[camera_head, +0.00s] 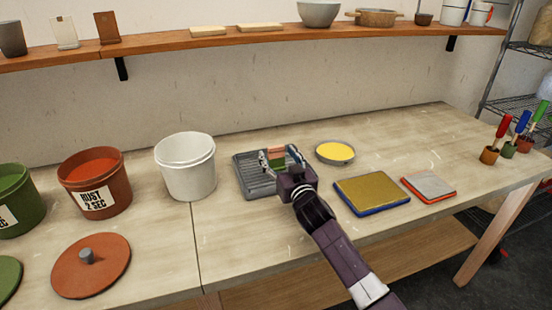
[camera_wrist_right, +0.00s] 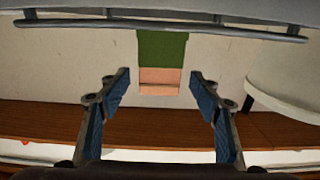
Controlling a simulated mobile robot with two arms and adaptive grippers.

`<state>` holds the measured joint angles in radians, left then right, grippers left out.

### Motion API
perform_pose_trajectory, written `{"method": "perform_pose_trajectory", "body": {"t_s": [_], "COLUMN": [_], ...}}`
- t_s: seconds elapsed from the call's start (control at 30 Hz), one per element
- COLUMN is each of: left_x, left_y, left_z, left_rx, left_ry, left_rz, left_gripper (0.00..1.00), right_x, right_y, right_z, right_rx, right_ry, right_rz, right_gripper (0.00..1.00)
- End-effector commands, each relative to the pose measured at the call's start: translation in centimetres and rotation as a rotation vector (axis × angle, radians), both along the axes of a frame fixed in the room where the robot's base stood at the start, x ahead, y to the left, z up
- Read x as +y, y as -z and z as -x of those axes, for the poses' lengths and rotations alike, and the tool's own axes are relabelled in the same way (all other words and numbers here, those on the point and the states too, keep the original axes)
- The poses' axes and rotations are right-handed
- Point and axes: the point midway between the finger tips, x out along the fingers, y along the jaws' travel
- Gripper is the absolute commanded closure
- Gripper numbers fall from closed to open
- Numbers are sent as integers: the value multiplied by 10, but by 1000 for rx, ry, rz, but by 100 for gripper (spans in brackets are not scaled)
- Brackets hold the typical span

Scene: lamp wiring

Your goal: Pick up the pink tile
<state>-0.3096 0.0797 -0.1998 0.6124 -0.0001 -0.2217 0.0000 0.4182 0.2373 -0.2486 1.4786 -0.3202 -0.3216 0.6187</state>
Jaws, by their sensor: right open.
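The pink tile (camera_head: 276,151) seems to stand upright at the grey ribbed rack (camera_head: 252,183), with a green lower part under its pink upper part. In the right wrist view the pink part (camera_wrist_right: 160,82) shows centred between the fingers, with the green part (camera_wrist_right: 161,48) towards the rack's rails (camera_wrist_right: 160,28). My right gripper (camera_head: 281,160) is open over the rack's right side. Its blue-padded fingers (camera_wrist_right: 160,88) have clear gaps on both sides of the tile. I cannot tell how deep the tile lies between them. My left gripper is out of view.
A white bucket (camera_head: 186,168) stands left of the rack, and a yellow-filled bowl (camera_head: 335,153) to its right. Yellow (camera_head: 372,192) and grey-topped (camera_head: 431,184) pads lie further right. A rust bucket (camera_head: 95,190) stands left. A wall shelf (camera_head: 220,40) runs above.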

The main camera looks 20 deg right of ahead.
Motion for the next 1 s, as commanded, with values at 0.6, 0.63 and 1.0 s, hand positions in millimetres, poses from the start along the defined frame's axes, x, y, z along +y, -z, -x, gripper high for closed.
{"method": "perform_pose_trajectory", "body": {"t_s": [0.6,0.63,1.0], "left_x": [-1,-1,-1], "left_y": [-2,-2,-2], "left_z": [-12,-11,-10], "left_rx": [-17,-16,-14], "left_ry": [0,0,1], "left_rz": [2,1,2], "left_gripper": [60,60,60], "right_x": [1,1,0], "right_y": [0,0,0], "right_z": [-21,-21,-21], "right_rx": [0,0,0], "right_ry": [0,0,0], "right_rz": [-1,-1,-1], "right_gripper": [55,59,93]}}
